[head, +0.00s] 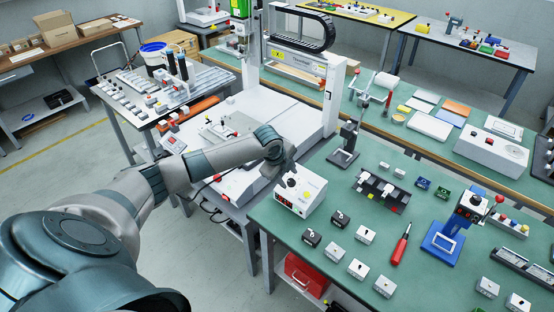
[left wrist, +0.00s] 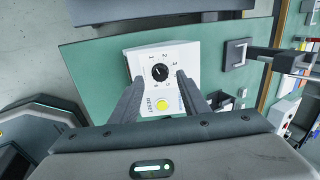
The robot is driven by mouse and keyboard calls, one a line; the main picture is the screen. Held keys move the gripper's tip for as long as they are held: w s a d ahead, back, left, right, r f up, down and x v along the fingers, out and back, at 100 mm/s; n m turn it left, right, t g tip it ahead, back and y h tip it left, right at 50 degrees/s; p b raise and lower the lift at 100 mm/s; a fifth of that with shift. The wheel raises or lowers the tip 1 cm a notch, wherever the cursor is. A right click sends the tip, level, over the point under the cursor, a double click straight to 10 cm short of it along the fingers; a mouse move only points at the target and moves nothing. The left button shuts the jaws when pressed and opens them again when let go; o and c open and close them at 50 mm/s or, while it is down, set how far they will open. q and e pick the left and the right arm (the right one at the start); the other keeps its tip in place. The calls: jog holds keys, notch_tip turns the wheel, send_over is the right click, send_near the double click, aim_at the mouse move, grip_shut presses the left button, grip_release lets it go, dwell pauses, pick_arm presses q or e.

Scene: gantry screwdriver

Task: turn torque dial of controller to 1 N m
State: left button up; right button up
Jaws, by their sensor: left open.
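The controller (head: 300,196) is a white box with a red display on its front, at the near left corner of the green bench. In the left wrist view the controller (left wrist: 150,60) shows its top face with a round black torque dial (left wrist: 160,72), small numerals around it and a yellow button (left wrist: 162,104). The numeral that the dial points at is too small to read surely. My left gripper (head: 289,168) is over the controller, open and empty. In the left wrist view its fingers (left wrist: 160,78) lie either side of the dial; their height above it is unclear. My right gripper is out of view.
Several small black and white boxes (head: 366,235) stand on the bench to the right of the controller. A grey stand (head: 344,155) rises behind it. A red screwdriver (head: 401,246) and a blue fixture (head: 442,245) lie further right. The white gantry (head: 335,97) stands behind.

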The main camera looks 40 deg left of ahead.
pick_arm(q)
jog(key=b+v, duration=0.3)
jog(key=v, duration=1.1)
jog(key=shift+r, duration=0.15)
jog(key=shift+s+a, duration=0.1)
